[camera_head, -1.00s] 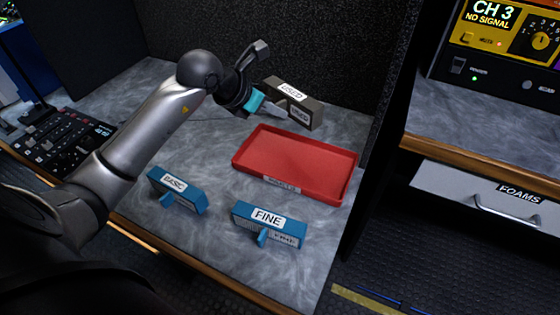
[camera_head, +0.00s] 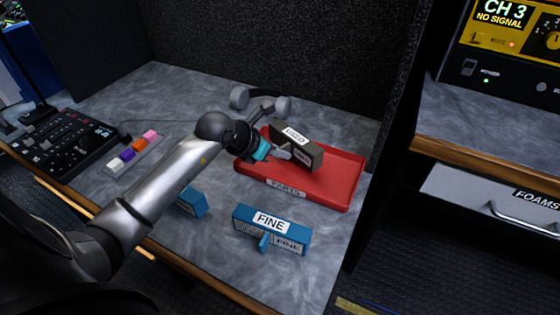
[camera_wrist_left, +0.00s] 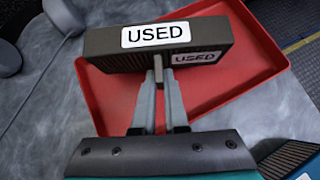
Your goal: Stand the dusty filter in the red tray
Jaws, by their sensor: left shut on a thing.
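The dusty filter (camera_head: 297,145) is a dark grey-brown block with white labels reading USED. My left gripper (camera_head: 283,153) is shut on a small tab at its near side. In the left wrist view the filter (camera_wrist_left: 215,36) sits ahead of the closed fingers (camera_wrist_left: 158,80), over the red tray. The red tray (camera_head: 335,188) is shallow and rectangular, with a PARTS label on its front. The filter is upright over the tray's back left part; I cannot tell whether it touches the floor. My right gripper is not in view.
A blue FINE filter (camera_head: 270,229) stands in front of the tray. Another blue filter (camera_head: 192,202) is partly hidden by my left arm. A grey headset (camera_head: 262,102) lies behind the tray. A dark wall stands behind, and a control panel (camera_head: 68,142) lies left.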

